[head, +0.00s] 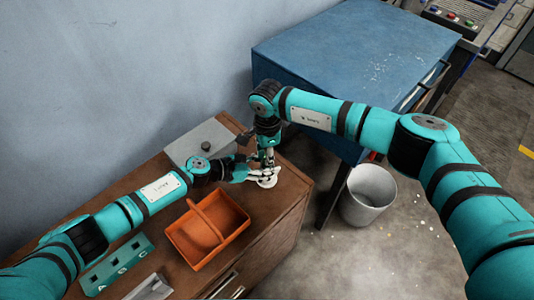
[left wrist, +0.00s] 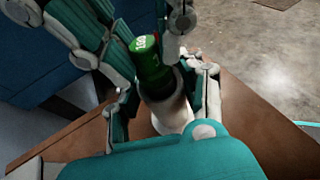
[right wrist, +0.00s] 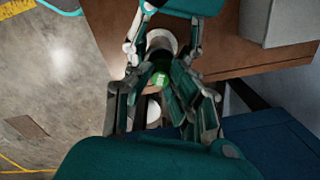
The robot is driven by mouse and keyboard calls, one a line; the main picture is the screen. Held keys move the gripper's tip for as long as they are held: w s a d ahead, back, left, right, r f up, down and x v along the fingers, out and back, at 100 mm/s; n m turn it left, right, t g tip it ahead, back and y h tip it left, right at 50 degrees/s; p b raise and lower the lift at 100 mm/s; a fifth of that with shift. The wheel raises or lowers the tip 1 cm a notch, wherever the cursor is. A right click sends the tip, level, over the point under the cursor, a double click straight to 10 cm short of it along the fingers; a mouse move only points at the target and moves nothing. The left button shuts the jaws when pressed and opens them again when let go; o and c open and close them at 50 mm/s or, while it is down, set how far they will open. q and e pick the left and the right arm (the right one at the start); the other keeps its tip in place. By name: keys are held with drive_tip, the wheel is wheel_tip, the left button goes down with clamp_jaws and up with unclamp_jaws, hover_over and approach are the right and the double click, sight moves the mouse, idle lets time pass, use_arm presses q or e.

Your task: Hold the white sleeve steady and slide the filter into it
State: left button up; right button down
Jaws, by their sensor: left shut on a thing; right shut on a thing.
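The white sleeve (left wrist: 172,113) is held by my left gripper (left wrist: 158,100), whose fingers close around it from both sides. It also shows in the right wrist view (right wrist: 161,41). The green filter (left wrist: 150,62) with a white label is lined up with the sleeve's mouth, its lower end at or inside the rim; the depth is hidden. My right gripper (right wrist: 163,105) is shut on the filter, which shows green between its fingers (right wrist: 159,78). In the head view my left gripper (head: 250,173) and right gripper (head: 268,158) meet above the brown cabinet's right end.
The brown cabinet top (head: 150,178) carries an orange basket (head: 205,232), a grey box (head: 200,140) and a teal lettered block (head: 118,265). A white bin (head: 368,195) stands on the floor. A blue cabinet (head: 340,60) is behind my right arm.

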use_arm(q)
drive_tip(key=shift+f, duration=0.1)
use_arm(e)
drive_tip(key=shift+f, duration=0.7)
use_arm(q)
drive_tip(key=shift+a, duration=0.1)
use_arm(e)
drive_tip(key=c, duration=1.1)
unclamp_jaws()
drive_tip(key=shift+c, duration=0.2)
drive_tip(key=shift+s, duration=0.1)
drive_tip(key=o, duration=0.4)
drive_tip(key=shift+o, duration=0.2)
drive_tip(key=shift+r, duration=3.5)
